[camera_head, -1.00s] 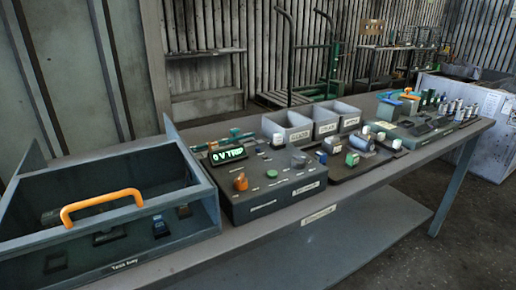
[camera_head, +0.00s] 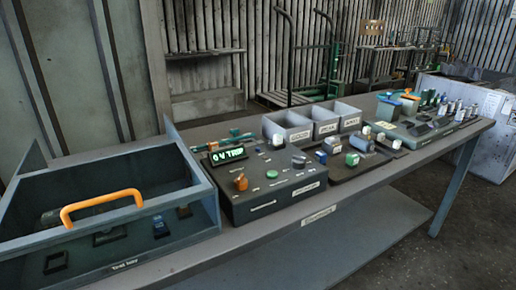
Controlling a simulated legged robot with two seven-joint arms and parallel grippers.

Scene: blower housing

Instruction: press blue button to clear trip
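A dark control box (camera_head: 275,188) stands on the bench near the middle of the view. Its green-lit display (camera_head: 227,154) reads "0 V TRIP" or similar. An orange knob (camera_head: 240,182) sits below the display, and a pale blue-white cap (camera_head: 277,140) rises at the back of the panel. A dark knob (camera_head: 299,162) is at the panel's right, among several small controls. I cannot tell for certain which control is the blue button at this size. Neither of my grippers is in view.
An open grey tray (camera_head: 110,262) with an orange handle (camera_head: 101,205) stands left of the box. Grey bins (camera_head: 288,127) stand behind it. To the right is a dark tray (camera_head: 343,178) with small parts, then a crowded rack (camera_head: 420,137). The bench's front edge (camera_head: 320,216) is clear.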

